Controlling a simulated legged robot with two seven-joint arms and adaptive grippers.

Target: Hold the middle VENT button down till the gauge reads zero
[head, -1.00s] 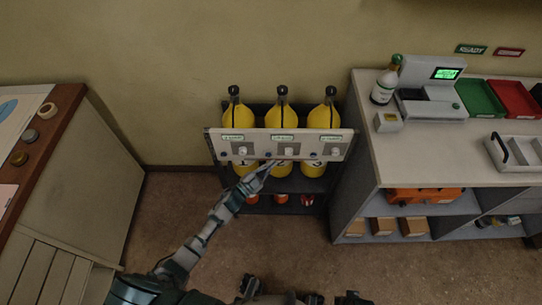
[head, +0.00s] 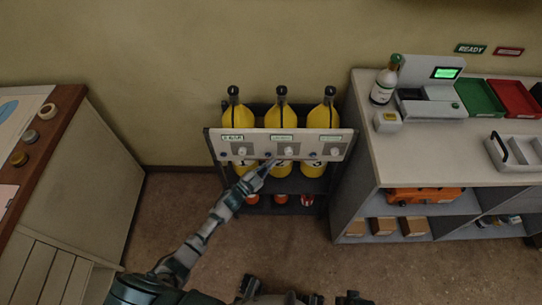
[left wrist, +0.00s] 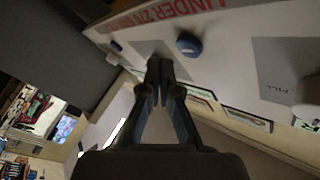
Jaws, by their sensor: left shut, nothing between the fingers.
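A white panel (head: 341,134) spans the front of a rack with three yellow cylinders; the middle cylinder (head: 282,117) stands behind its centre. The middle blue button (head: 268,154) sits left of a white knob (head: 289,152). Small green-edged displays (head: 282,137) top the panel, too small to read. My left gripper (head: 272,164) is shut and empty, its tips at the panel's lower edge just below the middle button. In the left wrist view the closed fingertips (left wrist: 158,69) appear beside a blue button (left wrist: 188,44), apart in the picture; contact cannot be told.
A grey counter (head: 420,155) stands on the right with a device (head: 431,90), a white bottle (head: 383,88), green tray (head: 481,98) and red tray (head: 515,98). A desk (head: 75,180) stands on the left. Floor between is open.

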